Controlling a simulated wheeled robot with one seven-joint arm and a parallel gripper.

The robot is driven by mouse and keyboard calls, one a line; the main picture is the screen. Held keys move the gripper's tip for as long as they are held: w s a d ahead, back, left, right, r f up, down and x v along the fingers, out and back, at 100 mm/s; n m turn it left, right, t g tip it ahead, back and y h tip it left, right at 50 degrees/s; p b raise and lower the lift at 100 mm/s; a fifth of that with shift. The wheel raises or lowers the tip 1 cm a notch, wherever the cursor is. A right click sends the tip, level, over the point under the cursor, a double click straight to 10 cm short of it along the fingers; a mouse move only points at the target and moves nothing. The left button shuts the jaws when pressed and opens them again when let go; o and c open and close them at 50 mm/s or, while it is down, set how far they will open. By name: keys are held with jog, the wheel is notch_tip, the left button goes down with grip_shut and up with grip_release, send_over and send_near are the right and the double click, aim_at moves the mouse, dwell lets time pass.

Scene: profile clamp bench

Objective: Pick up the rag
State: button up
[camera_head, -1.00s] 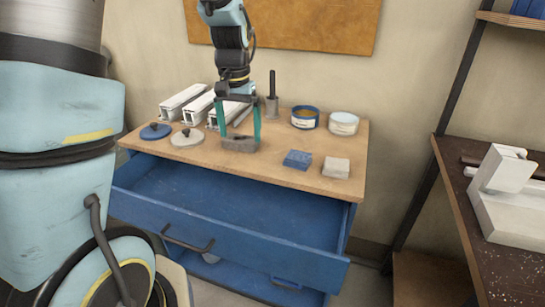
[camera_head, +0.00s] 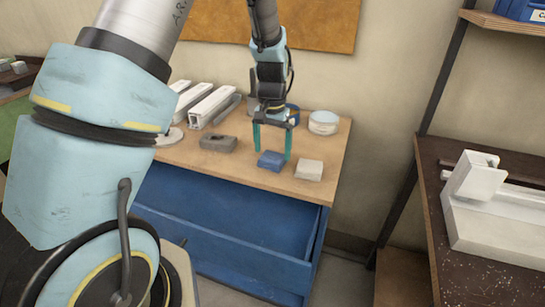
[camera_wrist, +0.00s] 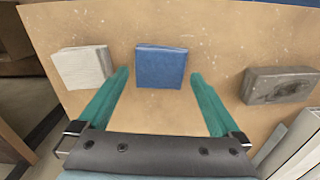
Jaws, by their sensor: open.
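A blue folded square (camera_head: 271,161), cloth-like and probably the rag, lies flat on the wooden bench top near its front edge. A pale grey-white square (camera_head: 309,170) of similar size lies to its right. My gripper (camera_head: 273,156) is open and points down over the blue square, one finger on each side. In the wrist view the blue square (camera_wrist: 161,67) shows between the two green fingertips (camera_wrist: 159,75), with nothing held. I cannot tell how far the tips are above the bench.
A dark grey block (camera_head: 218,143) lies left of the blue square. White profiles (camera_head: 213,105) and a pale round tin (camera_head: 323,122) stand behind. The blue drawer (camera_head: 230,215) below is open. A dark side bench (camera_head: 440,170) with a white fixture is at right.

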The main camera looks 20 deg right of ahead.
jog(key=shift+f, duration=1.25)
jog(key=shift+c, duration=0.2)
jog(key=c, duration=1)
